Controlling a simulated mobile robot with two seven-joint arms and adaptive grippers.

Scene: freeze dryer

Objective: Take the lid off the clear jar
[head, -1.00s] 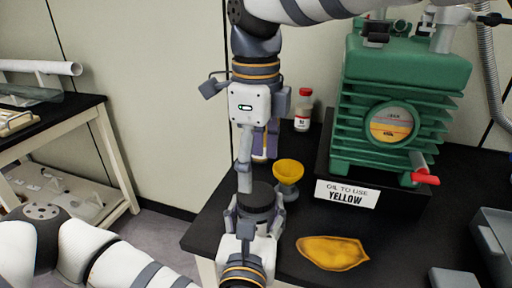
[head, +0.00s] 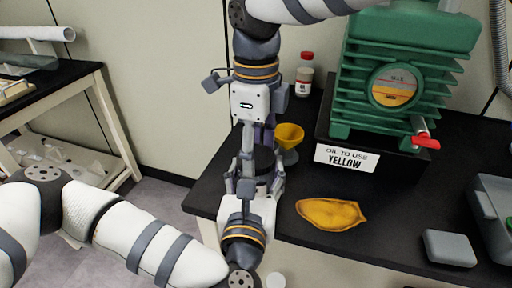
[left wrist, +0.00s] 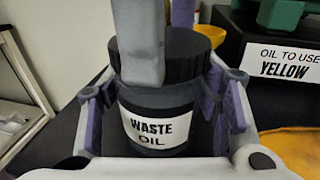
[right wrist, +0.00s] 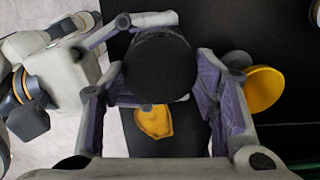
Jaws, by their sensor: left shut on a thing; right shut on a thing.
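The jar (left wrist: 160,125) has a dark body, a white WASTE OIL label and a ribbed black lid (left wrist: 190,55). The lid sits on the jar, which is upright. My left gripper (head: 262,183) is shut on the jar body from the near side, its purple pads on either side in the left wrist view. My right gripper (right wrist: 155,75) points down from above and is shut on the lid, which lies between its fingers in the right wrist view. In the head view the fingers partly hide the lid (head: 264,158).
A yellow funnel cup (head: 289,136) stands close behind the jar. The yellow sheet (head: 330,213), the OIL TO USE YELLOW sign (head: 346,159) and the green pump (head: 395,90) are to the right. A red-capped bottle (head: 304,75) stands behind. The table's left edge is near.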

